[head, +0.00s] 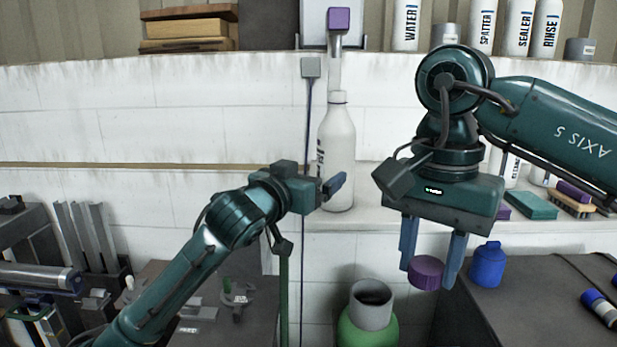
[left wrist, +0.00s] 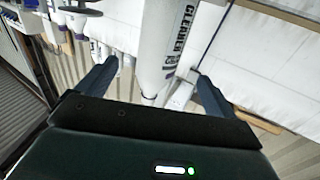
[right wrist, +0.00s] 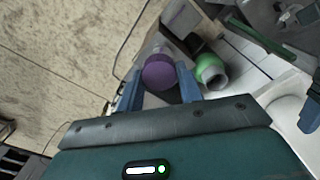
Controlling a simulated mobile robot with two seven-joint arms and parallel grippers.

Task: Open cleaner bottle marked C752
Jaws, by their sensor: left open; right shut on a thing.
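A tall white bottle (head: 338,150) stands upright on the white ledge. In the left wrist view this bottle (left wrist: 163,45) shows the word CLEANER; I cannot read the full code. My left gripper (head: 332,186) is open beside the bottle, one finger showing in front of it. In the left wrist view the bottle is between the open fingers (left wrist: 158,85), and I cannot tell whether they touch it. My right gripper (head: 432,262) is shut on a purple cap (head: 426,273), held in the air right of the bottle. The cap (right wrist: 159,73) also shows in the right wrist view.
A green container with a grey mouth (head: 372,292) stands below the ledge. A blue bottle (head: 488,265) stands on the dark bench at right. Several labelled bottles line the upper shelf (head: 485,49). Tools fill the left side.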

